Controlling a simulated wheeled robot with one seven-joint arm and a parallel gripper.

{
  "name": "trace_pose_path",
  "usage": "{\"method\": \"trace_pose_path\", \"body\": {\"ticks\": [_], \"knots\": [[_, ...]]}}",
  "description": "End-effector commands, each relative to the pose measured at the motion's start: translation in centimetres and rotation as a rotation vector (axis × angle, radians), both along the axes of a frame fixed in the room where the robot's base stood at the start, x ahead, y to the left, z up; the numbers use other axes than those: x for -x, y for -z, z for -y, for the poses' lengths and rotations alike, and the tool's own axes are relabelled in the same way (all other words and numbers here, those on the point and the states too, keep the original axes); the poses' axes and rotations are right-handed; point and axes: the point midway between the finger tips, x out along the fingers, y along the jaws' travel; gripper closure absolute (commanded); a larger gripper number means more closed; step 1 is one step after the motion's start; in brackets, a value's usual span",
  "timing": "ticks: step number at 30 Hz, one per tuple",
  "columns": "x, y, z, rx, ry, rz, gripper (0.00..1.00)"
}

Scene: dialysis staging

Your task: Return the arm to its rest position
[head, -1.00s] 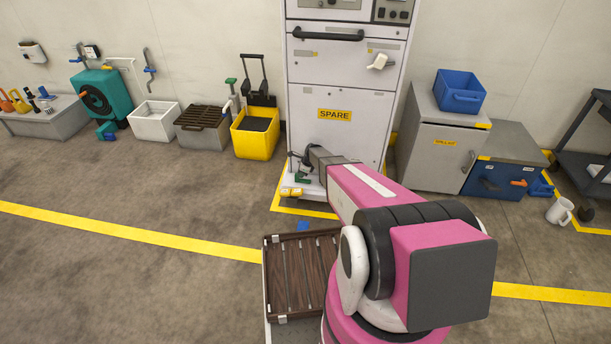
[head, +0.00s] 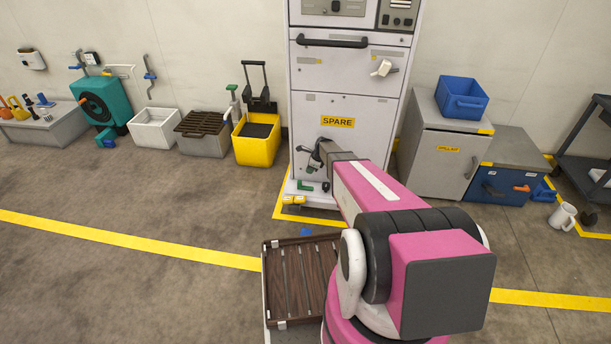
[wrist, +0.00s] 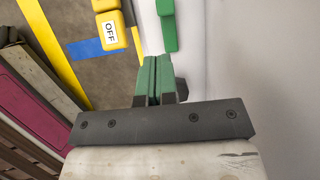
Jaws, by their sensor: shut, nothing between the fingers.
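My arm, pink and grey, reaches forward from the lower right of the head view toward the white SPARE cabinet (head: 345,75). My gripper (head: 313,163) is at its far end, in front of the cabinet's lower front, small and partly hidden by my wrist. In the wrist view my gripper (wrist: 153,82) shows two green fingers pressed together with nothing between them. Below them is a dark bar with screws.
A wooden slatted tray (head: 299,280) sits beside my arm. Yellow tub (head: 256,150) and grey cabinet (head: 437,150) flank the SPARE cabinet.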

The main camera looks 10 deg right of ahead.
Motion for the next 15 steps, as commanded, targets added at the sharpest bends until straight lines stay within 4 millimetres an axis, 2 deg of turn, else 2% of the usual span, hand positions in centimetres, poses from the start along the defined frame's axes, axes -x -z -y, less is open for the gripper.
{"method": "trace_pose_path", "body": {"ticks": [3, 15], "knots": [[0.28, -0.75, 0.36, 0.000, -0.001, 0.000, 1.00], [0.24, -0.74, 0.39, 0.000, -0.001, 0.000, 1.00]]}}
